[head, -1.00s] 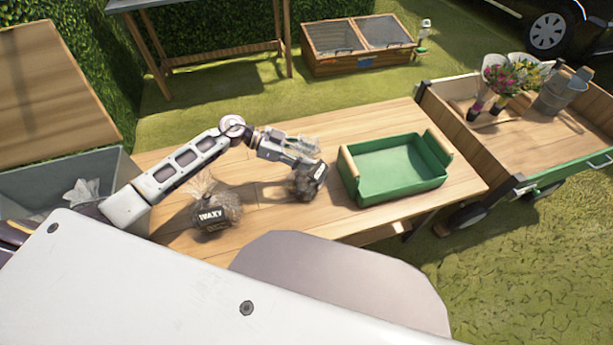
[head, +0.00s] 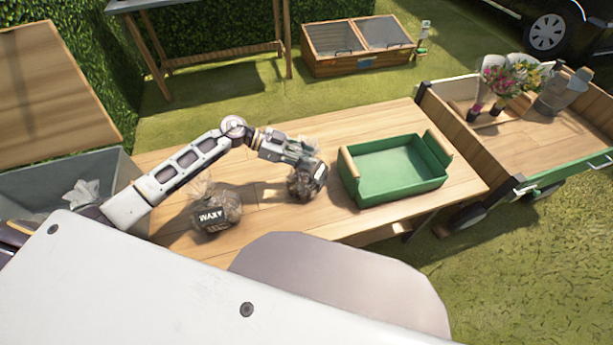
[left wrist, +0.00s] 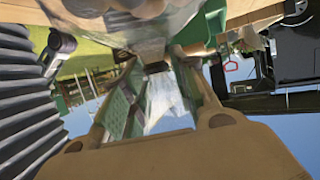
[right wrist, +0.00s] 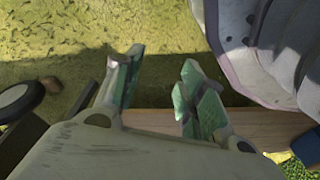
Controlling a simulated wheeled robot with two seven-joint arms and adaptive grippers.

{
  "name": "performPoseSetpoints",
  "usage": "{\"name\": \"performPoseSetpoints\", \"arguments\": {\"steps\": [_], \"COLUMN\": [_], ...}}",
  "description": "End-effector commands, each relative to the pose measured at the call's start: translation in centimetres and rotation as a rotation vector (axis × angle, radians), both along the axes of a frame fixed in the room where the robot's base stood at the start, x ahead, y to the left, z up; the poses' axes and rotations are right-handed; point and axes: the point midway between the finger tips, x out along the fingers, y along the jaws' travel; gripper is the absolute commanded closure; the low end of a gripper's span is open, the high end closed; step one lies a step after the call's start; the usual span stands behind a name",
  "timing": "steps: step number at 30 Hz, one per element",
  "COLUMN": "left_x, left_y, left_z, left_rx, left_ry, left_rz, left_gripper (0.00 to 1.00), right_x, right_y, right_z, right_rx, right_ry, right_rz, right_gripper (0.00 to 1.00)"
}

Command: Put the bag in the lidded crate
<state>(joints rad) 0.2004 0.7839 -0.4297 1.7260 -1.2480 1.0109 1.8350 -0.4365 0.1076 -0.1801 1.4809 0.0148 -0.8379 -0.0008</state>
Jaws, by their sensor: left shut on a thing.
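My left gripper (head: 305,152) is shut on the clear plastic top of a bag (head: 304,184) with dark contents and a black label. The bag hangs left of the green tray; I cannot tell whether it touches the table. Its clear plastic also shows between the fingers in the left wrist view (left wrist: 163,100). A second similar bag (head: 215,208) sits on the table nearer the crate. A grey crate (head: 30,188) at the left has a raised wooden lid (head: 50,95) and clear plastic (head: 82,192) inside. My right gripper (right wrist: 155,90) is open and empty in its wrist view.
The green tray (head: 398,170) with wooden handles stands empty on the wooden table (head: 270,215). A cart (head: 545,130) with flowers and a watering can is at the right. A low glazed box (head: 358,62) and a bench stand behind on grass.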

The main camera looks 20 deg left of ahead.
Motion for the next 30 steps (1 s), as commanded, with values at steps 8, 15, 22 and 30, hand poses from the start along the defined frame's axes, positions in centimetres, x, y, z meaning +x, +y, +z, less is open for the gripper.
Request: {"name": "performPoseSetpoints", "arguments": {"steps": [8,15,22,30], "left_x": [0.1,0.1,0.1,0.1], "left_y": [0.0,0.0,0.0,0.0], "left_z": [0.2,0.2,0.8,2.3], "left_rx": [-0.002,-0.002,-0.001,-0.001], "left_ry": [-0.002,-0.002,-0.003,-0.003], "left_rz": [0.001,0.001,0.001,0.0], "left_gripper": [1.0,1.0,1.0,1.0], "right_x": [0.2,0.2,0.2,-0.8], "right_y": [0.0,0.0,0.0,-0.5], "right_z": [0.1,0.1,0.1,-1.2], "right_rx": [0.0,0.0,0.0,-0.004], "right_ry": [-0.003,-0.003,-0.007,-0.007], "right_rz": [0.0,0.0,0.0,-0.003], "right_gripper": [0.6,0.6,0.6,0.6]}}
